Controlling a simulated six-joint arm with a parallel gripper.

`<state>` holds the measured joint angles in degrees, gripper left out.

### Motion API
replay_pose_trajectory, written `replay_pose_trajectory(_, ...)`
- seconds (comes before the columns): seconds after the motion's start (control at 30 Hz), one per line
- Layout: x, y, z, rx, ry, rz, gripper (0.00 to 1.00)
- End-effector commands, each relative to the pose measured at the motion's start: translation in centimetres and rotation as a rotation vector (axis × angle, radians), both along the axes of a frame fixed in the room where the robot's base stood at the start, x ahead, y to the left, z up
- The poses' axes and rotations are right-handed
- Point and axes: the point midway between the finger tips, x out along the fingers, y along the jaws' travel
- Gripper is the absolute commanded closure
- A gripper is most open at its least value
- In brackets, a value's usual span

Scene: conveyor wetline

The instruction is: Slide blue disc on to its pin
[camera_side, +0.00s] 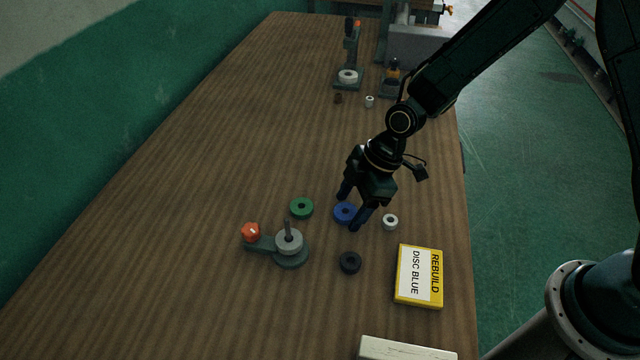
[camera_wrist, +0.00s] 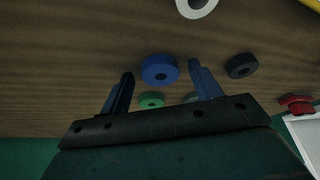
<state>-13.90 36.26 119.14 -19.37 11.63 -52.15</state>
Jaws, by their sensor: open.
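The blue disc (camera_side: 344,213) lies flat on the wooden table, its centre hole showing. It also shows in the wrist view (camera_wrist: 160,70), ahead of and between the finger tips. My gripper (camera_side: 351,207) is open and points down over the blue disc, one finger on each side; whether it touches the disc I cannot tell. The gripper is empty in the wrist view (camera_wrist: 162,74). An upright pin (camera_side: 288,226) stands on a grey-green base (camera_side: 292,262) to the left, with a light grey disc (camera_side: 290,243) around it.
A green disc (camera_side: 301,208), a black disc (camera_side: 350,262) and a white ring (camera_side: 390,222) lie nearby. An orange knob (camera_side: 251,232) is on the base's arm. Another stand (camera_side: 349,60) is farther back. The table's left side is clear.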

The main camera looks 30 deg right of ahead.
Motion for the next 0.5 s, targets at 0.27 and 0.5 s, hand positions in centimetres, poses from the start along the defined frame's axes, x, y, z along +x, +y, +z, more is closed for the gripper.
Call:
replay_pose_trajectory(0.27, -0.01, 0.0, 0.03, 0.0, 0.0, 0.0, 0.37)
replay_pose_trajectory(0.5, -0.01, 0.0, 0.04, 0.0, 0.0, 0.0, 0.6)
